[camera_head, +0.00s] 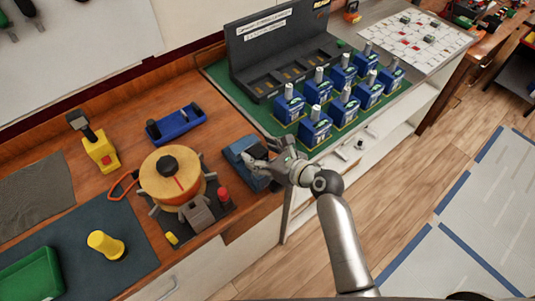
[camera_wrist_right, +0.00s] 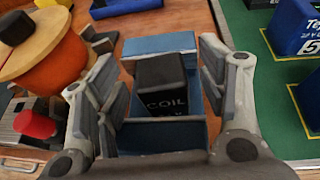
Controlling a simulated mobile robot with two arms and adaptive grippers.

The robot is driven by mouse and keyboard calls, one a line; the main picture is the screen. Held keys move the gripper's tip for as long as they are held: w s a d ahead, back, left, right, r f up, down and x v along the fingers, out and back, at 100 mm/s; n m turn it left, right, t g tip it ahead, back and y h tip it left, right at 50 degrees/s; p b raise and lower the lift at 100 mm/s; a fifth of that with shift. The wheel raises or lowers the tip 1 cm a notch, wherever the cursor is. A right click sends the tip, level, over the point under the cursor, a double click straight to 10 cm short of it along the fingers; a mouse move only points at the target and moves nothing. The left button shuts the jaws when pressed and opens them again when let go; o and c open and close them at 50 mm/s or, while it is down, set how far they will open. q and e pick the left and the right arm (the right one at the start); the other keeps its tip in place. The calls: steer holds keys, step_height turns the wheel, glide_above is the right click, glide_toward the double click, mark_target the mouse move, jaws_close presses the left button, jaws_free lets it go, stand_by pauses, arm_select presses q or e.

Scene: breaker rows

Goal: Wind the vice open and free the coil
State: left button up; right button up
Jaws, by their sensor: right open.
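The blue vice (camera_head: 234,149) stands at the right edge of the wooden bench, partly hidden by my right gripper in the head view. In the right wrist view the vice (camera_wrist_right: 160,43) shows blue walls at front and back. The black coil block (camera_wrist_right: 163,85), marked COIL, sits between them. My right gripper (camera_head: 260,151) is open over the vice. In the wrist view its fingers (camera_wrist_right: 160,65) are spread left and right of the coil, apart from it. I cannot make out the vice's handle. My left gripper is not in view.
An orange and yellow drum (camera_head: 170,176) in a clamp with a red knob (camera_head: 223,194) stands close left of the vice. Several blue breakers (camera_head: 315,128) stand on a green mat to the right. A blue tool (camera_head: 175,124) lies behind.

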steer(key=v, duration=1.2)
